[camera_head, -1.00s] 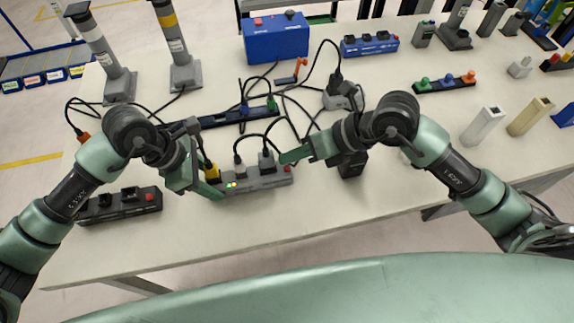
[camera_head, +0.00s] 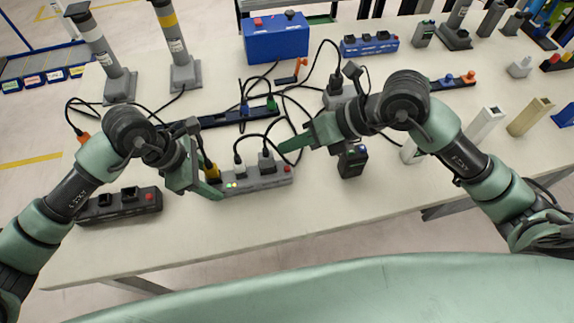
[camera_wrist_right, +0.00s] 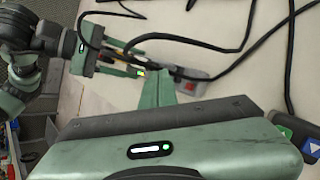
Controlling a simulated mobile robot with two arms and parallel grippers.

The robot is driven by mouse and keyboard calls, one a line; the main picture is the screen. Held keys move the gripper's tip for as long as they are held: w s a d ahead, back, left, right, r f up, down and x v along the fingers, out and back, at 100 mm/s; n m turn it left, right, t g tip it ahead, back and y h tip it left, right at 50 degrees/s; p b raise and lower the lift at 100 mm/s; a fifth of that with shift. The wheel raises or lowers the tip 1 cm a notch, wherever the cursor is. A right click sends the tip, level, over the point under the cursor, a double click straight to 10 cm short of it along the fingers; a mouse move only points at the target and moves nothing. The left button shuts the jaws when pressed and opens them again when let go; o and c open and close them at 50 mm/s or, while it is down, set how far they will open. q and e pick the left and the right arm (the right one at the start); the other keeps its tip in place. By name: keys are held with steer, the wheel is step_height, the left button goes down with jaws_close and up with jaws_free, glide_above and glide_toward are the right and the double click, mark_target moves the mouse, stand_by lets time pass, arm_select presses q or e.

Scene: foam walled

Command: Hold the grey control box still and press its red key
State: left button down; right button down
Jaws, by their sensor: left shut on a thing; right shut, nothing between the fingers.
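My left gripper (camera_head: 214,191) is shut on the box's left end. My right gripper (camera_head: 284,147) is shut and empty, its tips above and behind the red key, apart from it. Its fingers (camera_wrist_right: 157,84) also show in the right wrist view.
A dark box (camera_head: 122,206) with its own red button stands at the left. Loose black cables run behind the grey box. A small dark device (camera_head: 352,162) stands to its right, below my right arm. The table (camera_head: 230,237) is clear in front.

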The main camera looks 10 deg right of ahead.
arm_select(q)
steer(key=c, duration=0.7)
jaws_free()
steer(key=shift+o, duration=0.2)
steer(key=shift+r, duration=0.15)
